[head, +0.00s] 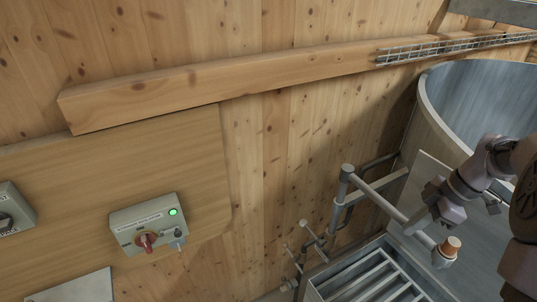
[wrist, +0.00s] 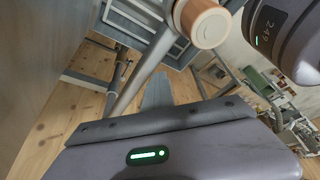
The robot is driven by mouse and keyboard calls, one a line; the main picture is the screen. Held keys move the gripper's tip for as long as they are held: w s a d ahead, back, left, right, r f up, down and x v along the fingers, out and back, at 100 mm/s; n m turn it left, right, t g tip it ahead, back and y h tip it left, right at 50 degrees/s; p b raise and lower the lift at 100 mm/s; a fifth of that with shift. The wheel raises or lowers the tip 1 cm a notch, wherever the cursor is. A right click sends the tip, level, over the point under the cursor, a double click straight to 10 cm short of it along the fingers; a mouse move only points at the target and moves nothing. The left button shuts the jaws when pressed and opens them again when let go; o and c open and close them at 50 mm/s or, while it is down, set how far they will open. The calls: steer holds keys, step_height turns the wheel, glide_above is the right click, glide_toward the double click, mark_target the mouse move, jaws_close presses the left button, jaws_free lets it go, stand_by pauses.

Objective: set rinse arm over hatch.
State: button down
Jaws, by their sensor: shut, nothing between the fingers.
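The rinse arm (head: 377,197) is a grey pipe running from an upright post near the wooden wall to an end with an orange-brown cap (head: 453,244). The hatch (head: 320,290) is a grey box opening with a barred grate, below the pipe. The pipe's end shows near the hatch's right side; I cannot tell whether it is directly above the bars. My gripper (head: 418,219) is shut and empty, close beside the pipe near its capped end. Contact is unclear. The wrist view shows the capped pipe (wrist: 144,75) beyond my finger (wrist: 157,92) and the grate behind it.
A large round metal tub (head: 475,95) stands at the back right. A control box (head: 148,224) with a red knob and lit green lamp is on the wall panel. A wooden beam (head: 200,88) crosses the wall. Thin pipework (head: 312,235) stands left of the rinse arm.

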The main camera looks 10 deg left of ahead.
steer(key=shift+w+d+r, duration=0.2)
steer(key=shift+d+r, duration=0.1)
steer(key=shift+d, duration=0.05)
stand_by(0.5)
